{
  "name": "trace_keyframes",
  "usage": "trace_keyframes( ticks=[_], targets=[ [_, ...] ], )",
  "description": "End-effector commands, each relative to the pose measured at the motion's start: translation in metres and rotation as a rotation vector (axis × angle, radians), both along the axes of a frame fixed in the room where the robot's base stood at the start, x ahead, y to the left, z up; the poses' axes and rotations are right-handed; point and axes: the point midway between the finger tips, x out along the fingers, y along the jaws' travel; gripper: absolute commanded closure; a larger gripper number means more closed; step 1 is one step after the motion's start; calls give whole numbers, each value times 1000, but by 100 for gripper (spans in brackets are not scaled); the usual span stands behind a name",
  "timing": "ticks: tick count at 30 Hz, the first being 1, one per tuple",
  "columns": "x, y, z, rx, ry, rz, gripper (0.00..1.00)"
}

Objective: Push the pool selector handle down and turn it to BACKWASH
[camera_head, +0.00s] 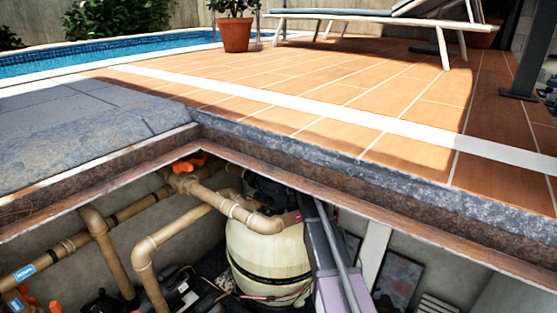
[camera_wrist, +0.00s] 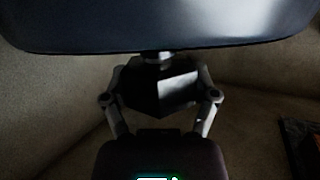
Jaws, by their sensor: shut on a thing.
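The beige filter tank (camera_head: 268,262) stands in the open pit in the head view. The dark selector valve (camera_head: 268,190) sits on its top, partly hidden by pipes and the pit edge. I cannot make out the handle or the BACKWASH mark there. In the wrist view my gripper (camera_wrist: 160,78) has its two fingers on either side of a dark angular block (camera_wrist: 162,88), which looks like the selector handle. The gripper is shut on it. A broad dark smooth surface fills the top of the wrist view, close above the fingers. The handle's turn position cannot be read.
Tan pipes (camera_head: 150,255) run left of the tank. A dark panel (camera_head: 400,280) leans at the pit's right. A potted plant (camera_head: 236,35) and a lounger (camera_head: 370,15) stand on the terrace by the pool (camera_head: 110,50).

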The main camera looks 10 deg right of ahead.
Motion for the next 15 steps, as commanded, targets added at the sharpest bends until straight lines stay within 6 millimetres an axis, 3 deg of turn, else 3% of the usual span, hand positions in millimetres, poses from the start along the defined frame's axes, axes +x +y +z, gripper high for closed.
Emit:
trace_keyframes(
  ticks=[15],
  targets=[
    [0,1,0,2,0,-52,81]
  ],
)
